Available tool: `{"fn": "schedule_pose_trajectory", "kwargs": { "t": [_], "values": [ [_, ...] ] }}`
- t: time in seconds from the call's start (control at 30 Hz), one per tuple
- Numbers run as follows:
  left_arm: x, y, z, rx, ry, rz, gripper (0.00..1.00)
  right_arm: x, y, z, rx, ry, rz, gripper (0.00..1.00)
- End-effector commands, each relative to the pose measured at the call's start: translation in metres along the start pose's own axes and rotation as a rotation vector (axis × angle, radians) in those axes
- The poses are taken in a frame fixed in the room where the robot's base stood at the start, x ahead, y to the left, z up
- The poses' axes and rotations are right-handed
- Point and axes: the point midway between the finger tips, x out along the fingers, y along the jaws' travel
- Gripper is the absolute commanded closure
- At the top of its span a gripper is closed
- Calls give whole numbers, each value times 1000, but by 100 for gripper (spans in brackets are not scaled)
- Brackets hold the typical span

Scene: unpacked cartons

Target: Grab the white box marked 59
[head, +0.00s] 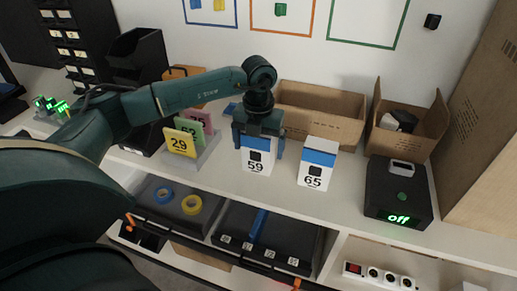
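The white box marked 59 (256,168) stands upright on the white worktop, with a blue band near its top and a black symbol above the number. My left gripper (259,147) points down over it, one finger at each side of its upper part. The gripper hides the box's top. I cannot tell whether the fingers press on the box or stand just clear of it. A similar white and blue box marked 65 (316,163) stands apart to the right. My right gripper is out of view.
A yellow card marked 29 (180,143) stands in a holder to the left. Open cartons (322,112) stand behind the boxes. A black device reading "off" (398,196) is at the right.

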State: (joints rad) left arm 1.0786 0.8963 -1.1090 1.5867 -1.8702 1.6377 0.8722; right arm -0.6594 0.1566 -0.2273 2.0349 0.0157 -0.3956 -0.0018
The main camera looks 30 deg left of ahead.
Motion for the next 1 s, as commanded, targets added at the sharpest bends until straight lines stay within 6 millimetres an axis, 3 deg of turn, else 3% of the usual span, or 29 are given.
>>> {"fn": "schedule_pose_trajectory", "kwargs": {
  "t": [0.6, 0.87, 1.0],
  "values": [
    [-1, 0, 0, 0, 0, 0, 60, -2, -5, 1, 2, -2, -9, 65],
    [-3, 0, 0, 0, -2, -1, 61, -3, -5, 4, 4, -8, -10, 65],
    [-18, 0, 1, 0, -6, -2, 61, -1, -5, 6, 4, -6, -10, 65]
  ]
}}
